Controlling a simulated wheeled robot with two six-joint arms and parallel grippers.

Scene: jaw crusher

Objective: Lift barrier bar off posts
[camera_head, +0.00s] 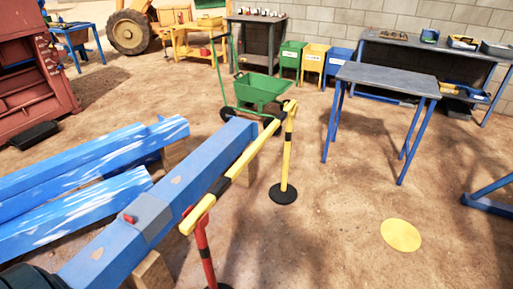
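The barrier bar (250,152) is yellow with black bands and runs from the lower middle up to the right. Its far end rests at the top of a yellow-and-black post (285,165) standing on a round black base (283,194). Its near end is at the top of a red post (203,248) with a black band, whose foot is cut off by the bottom edge. The bar looks raised off the ground at post height. Neither of my grippers can be made out in this view.
A thick blue beam (190,192) on wooden blocks runs close along the bar's left side. Blue-and-white beams (80,160) lie further left. A green wheelbarrow (260,90) stands behind the far post. A blue-legged table (388,78) and a yellow floor disc (400,235) are right, with open dirt between.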

